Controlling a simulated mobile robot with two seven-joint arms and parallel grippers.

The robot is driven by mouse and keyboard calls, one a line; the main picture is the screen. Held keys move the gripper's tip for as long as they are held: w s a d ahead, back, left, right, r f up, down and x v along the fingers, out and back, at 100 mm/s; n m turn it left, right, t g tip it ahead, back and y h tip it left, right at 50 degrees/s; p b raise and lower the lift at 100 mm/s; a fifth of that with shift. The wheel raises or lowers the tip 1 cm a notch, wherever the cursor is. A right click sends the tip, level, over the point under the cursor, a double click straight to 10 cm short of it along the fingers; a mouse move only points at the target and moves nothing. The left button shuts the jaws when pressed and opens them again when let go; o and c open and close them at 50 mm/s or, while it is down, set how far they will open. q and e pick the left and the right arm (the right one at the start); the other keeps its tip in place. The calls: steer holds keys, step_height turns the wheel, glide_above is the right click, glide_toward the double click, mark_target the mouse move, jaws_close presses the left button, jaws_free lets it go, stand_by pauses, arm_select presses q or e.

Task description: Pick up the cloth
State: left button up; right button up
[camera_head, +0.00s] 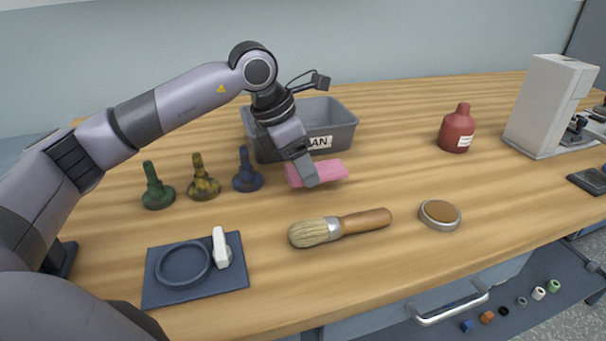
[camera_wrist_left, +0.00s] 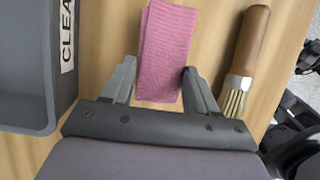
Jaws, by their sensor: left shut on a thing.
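The pink folded cloth (camera_head: 330,170) is just in front of the grey bin in the head view. My left gripper (camera_head: 308,178) reaches down onto it from above and is shut on it. In the left wrist view the ribbed cloth (camera_wrist_left: 166,45) lies between the two fingers of my left gripper (camera_wrist_left: 159,70), its near end between them. I cannot tell whether the cloth is clear of the table. My right gripper is not in view.
The grey bin (camera_head: 345,128) with a partly hidden label stands right behind the cloth. Green, yellow and blue stamp-like pieces (camera_head: 203,185) stand left. A brush (camera_head: 340,227) and a round tin (camera_head: 440,213) lie in front. A red bottle (camera_head: 457,130) stands right.

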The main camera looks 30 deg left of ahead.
arm_select(q)
step_height(320, 180, up, 17)
steer(key=p, duration=0.1)
steer(key=shift+f, duration=0.2)
steer(key=o, duration=0.5)
steer(key=c, duration=0.4)
